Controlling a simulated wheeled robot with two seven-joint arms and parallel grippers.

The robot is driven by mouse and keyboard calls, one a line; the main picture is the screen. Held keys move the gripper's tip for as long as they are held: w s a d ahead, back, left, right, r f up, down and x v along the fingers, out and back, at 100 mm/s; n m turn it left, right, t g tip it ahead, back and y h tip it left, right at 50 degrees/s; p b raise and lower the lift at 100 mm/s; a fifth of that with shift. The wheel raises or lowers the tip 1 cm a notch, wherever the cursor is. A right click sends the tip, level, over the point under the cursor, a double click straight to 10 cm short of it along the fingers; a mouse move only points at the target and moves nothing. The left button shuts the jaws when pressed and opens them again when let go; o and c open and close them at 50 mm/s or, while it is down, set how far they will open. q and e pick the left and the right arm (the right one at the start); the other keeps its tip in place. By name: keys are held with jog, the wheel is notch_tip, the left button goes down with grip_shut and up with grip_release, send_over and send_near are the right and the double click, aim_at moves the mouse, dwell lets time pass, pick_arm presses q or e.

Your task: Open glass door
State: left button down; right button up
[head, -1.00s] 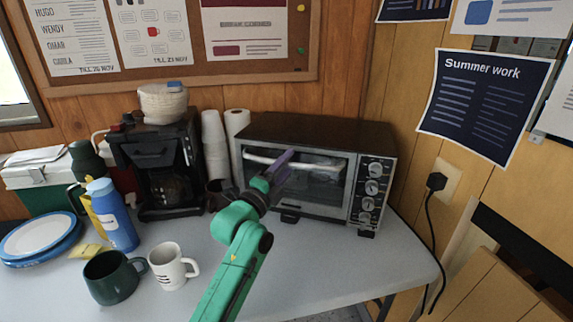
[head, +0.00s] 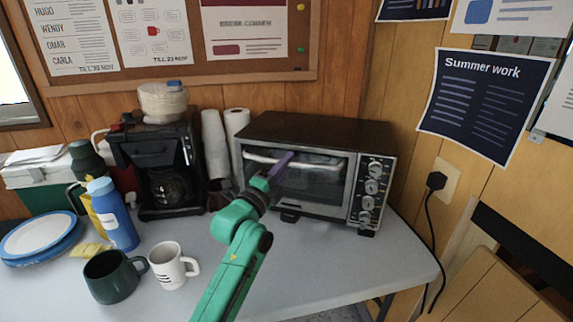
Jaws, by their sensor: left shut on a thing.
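The toaster oven (head: 300,130) stands on the table against the back wall. Its glass door (head: 323,182) is on the front, with a pale horizontal handle (head: 315,165) along the top. The door looks shut or nearly so; a small gap cannot be told. My left gripper (head: 284,162) reaches up from below and is shut on the handle, a little left of its middle. The purple fingers lie across it, and my green arm hides the oven's lower left corner. The knobs (head: 372,187) are on the right. My right gripper is not in view.
A green mug (head: 113,278), a white mug (head: 168,267) and a blue bottle (head: 113,215) are nearer. The table (head: 350,255) is clear before the oven.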

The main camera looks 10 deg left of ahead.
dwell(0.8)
pick_arm(q)
jog(key=shift+s+f+b, duration=0.2)
jog(key=shift+f+b, duration=0.1)
jog(key=shift+b, duration=0.2)
pick_arm(e)
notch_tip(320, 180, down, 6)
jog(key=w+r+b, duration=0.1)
jog(key=b, duration=0.4)
pick_arm(q)
jog(key=s+a+f+m+t+h+b, duration=0.1)
jog(key=s+a+f+t+b, duration=0.1)
jog(key=s+f, duration=0.3)
jog(key=shift+s+h, duration=0.3)
jog(key=shift+s, duration=1.8)
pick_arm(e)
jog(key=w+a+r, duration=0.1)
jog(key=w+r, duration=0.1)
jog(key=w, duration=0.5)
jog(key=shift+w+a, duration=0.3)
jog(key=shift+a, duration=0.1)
pick_arm(q)
jog(key=shift+f, duration=0.1)
